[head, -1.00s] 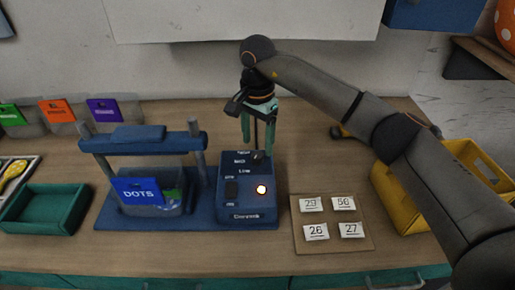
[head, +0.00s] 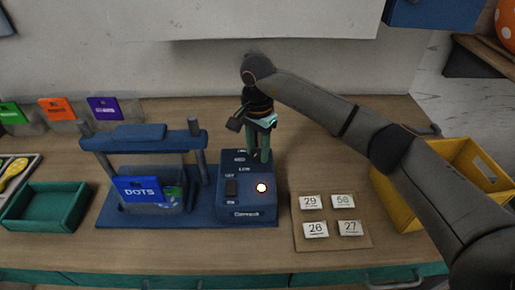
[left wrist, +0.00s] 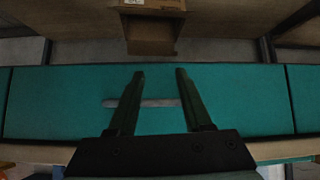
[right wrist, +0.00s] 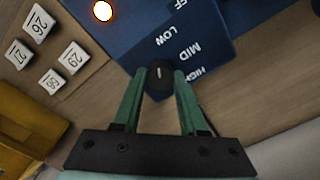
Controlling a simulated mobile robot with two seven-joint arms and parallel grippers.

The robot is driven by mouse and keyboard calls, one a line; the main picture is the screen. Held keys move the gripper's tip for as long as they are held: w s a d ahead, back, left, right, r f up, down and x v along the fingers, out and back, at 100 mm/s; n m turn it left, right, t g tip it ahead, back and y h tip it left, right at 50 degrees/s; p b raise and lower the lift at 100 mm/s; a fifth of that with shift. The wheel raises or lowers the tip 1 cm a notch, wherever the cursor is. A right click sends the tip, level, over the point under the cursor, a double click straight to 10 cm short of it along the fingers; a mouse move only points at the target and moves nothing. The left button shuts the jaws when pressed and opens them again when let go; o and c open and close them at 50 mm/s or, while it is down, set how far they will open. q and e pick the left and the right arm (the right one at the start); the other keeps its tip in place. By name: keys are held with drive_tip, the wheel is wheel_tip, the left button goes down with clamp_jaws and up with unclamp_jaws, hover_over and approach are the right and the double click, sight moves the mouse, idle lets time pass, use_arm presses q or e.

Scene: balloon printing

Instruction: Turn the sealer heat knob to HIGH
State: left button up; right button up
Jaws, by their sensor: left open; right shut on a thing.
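The blue sealer control box (head: 247,205) stands on the table, with a lit round lamp and a black switch on its top. The dark heat knob (right wrist: 160,73) has a white pointer mark and shows in the right wrist view beside the LOW, MID and HIGH labels. Which label the mark points at, I cannot tell for sure. My right gripper (right wrist: 160,76) is shut on the knob, one green finger on each side. In the head view my right gripper (head: 261,157) points down at the box and hides the knob. My left gripper (left wrist: 160,74) is open and empty, facing a teal drawer front.
The blue sealer frame (head: 140,142) with a DOTS packet (head: 140,189) stands left of the control box. A board (head: 333,240) with number cards lies to the right, before a yellow bin (head: 415,215). A green tray (head: 45,207) is at the left.

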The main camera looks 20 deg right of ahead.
clamp_jaws()
drive_tip(key=shift+m, duration=0.4)
drive_tip(key=m+b, duration=0.1)
drive_tip(key=m, duration=0.3)
drive_tip(key=shift+m, duration=0.3)
drive_tip(key=m+b, duration=0.1)
drive_tip(key=m, duration=1)
drive_tip(key=shift+s+m, duration=0.1)
drive_tip(key=shift+m, duration=0.3)
drive_tip(key=m, duration=0.6)
drive_tip(key=shift+m, duration=0.3)
drive_tip(key=o, duration=0.7)
unclamp_jaws()
drive_tip(key=shift+r, duration=0.1)
